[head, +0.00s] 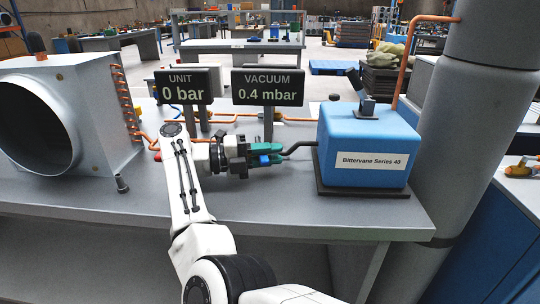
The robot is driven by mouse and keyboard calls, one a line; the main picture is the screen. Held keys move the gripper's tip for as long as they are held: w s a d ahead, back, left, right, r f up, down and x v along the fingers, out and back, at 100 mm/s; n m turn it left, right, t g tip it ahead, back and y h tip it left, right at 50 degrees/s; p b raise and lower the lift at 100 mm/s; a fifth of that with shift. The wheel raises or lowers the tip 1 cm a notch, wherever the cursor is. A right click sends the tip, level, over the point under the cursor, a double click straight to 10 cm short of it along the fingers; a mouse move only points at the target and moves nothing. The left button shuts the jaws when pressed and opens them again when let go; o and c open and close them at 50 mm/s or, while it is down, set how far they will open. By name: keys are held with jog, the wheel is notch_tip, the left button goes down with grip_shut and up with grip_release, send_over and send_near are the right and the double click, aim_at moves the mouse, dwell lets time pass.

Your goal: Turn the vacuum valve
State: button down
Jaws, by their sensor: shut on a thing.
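The vacuum valve (268,149) looks like a small teal fitting with a blue part, in the middle of the head view above the bench. A dark bent pipe runs from its right side to the blue pump. My gripper (249,158) reaches it from the left, lying level, with its dark fingers shut on the valve. The fingers and gripper body hide the valve's left part, and its handle angle is hard to tell. The vacuum display (268,86) behind it reads 0.4 mbar. The unit display (187,86) reads 0 bar.
The blue pump (350,140), labelled Bittervane Series 40, sits on a dark base at right. A grey unit (100,95) with a large round opening stands at left. A thick grey column rises at right.

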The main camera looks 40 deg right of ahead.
jog(key=c, duration=1.1)
grip_release()
jog(key=shift+o, duration=0.2)
jog(key=shift+r, duration=0.1)
